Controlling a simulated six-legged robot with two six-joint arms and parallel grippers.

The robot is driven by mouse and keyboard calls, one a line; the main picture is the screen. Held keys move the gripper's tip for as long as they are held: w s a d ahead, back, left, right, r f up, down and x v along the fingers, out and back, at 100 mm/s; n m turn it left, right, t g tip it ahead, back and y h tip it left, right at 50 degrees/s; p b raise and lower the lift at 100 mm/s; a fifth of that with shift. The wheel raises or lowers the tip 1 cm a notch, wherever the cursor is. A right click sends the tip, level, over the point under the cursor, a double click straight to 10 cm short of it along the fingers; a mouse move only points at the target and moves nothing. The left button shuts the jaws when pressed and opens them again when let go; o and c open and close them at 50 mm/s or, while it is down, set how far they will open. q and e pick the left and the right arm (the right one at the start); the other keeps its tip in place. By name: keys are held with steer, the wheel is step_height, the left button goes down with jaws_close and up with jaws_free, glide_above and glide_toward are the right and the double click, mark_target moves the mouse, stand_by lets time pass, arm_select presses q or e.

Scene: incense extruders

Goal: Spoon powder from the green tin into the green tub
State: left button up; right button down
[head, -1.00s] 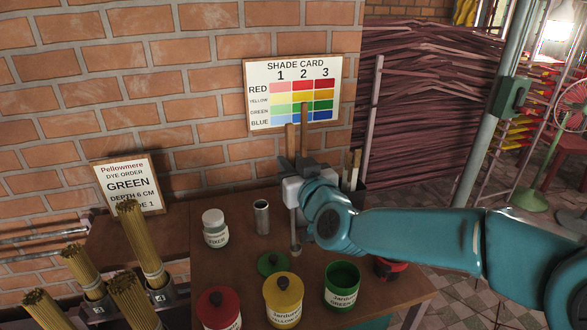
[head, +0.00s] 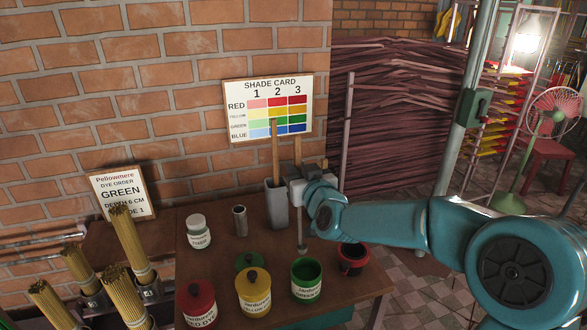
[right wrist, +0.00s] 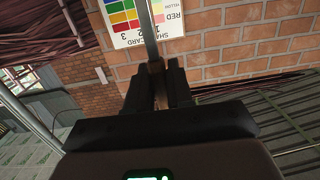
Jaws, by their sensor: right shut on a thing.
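The green tin (head: 306,284) stands open near the front of the table, with green powder inside. Its green lid (head: 249,261) lies on the table to its left. My right gripper (head: 297,184) is shut on the upright handle of a long spoon (head: 302,225). The spoon's lower end hangs just above and behind the tin's mouth in the head view, apart from the powder. The right wrist view shows the handle (right wrist: 152,40) between the fingers. I cannot pick out a green tub. My left gripper is not in view.
A yellow tin (head: 254,293) and a red tin (head: 198,304) stand left of the green one. A dark red pot (head: 352,259) stands right. Behind are a white jar (head: 198,232), a metal cylinder (head: 240,222) and a grey holder (head: 277,208) with a wooden handle.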

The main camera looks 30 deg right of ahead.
step_height(320, 180, down, 16)
steer(key=d+b, duration=0.1)
steer(key=b, duration=1.1)
steer(key=shift+w+d, duration=0.15)
steer(key=shift+d, duration=0.15)
stand_by(0.3)
step_height(320, 180, up, 15)
steer(key=p, duration=1)
stand_by(0.7)
